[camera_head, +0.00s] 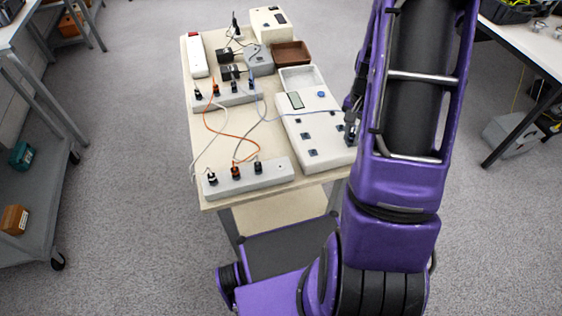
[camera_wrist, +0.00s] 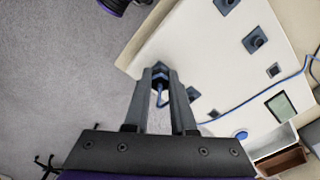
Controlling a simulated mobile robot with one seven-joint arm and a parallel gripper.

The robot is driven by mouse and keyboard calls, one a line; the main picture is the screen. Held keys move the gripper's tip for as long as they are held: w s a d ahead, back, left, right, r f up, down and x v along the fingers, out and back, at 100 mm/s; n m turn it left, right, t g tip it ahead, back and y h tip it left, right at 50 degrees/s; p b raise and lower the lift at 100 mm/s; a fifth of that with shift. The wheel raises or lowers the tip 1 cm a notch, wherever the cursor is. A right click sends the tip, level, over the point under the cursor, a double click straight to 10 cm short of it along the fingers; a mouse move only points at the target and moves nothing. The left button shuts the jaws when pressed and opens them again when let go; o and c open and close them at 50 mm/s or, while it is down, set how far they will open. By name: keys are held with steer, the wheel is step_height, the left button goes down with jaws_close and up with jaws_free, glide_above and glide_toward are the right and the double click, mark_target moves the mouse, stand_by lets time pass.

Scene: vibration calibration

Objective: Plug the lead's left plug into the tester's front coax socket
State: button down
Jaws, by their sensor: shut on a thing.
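The tester (camera_head: 297,128) is a large off-white box with a small screen, a blue button and several dark square sockets on its sloping top. It also fills the right of the wrist view (camera_wrist: 222,70). My gripper (camera_wrist: 158,76) is shut on a dark blue plug (camera_wrist: 159,71) at the tester's near edge. The blue lead (camera_wrist: 285,79) runs across the tester, and a loop of it shows between my fingers. In the head view the lead (camera_head: 271,118) crosses the tester towards my gripper (camera_head: 350,132), which my arm partly covers. I cannot tell whether the plug touches a socket.
Power strips (camera_head: 250,178) with plugs and orange and white cords lie left of the tester. A brown tray (camera_head: 291,54), a pale tray (camera_head: 318,78) and a cream box (camera_head: 270,24) stand behind it. Open floor lies left of the table.

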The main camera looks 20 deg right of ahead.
mark_target(353, 135)
steer(key=shift+m, duration=0.6)
steer(key=c, duration=0.7)
jaws_free()
steer(key=shift+o, duration=0.2)
steer(key=shift+r, duration=0.1)
steer(key=shift+r+p, duration=1.85)
steer(key=shift+r, duration=0.6)
step_height(353, 135, up, 17)
steer(key=shift+r+p, duration=0.2)
steer(key=shift+p, duration=0.25)
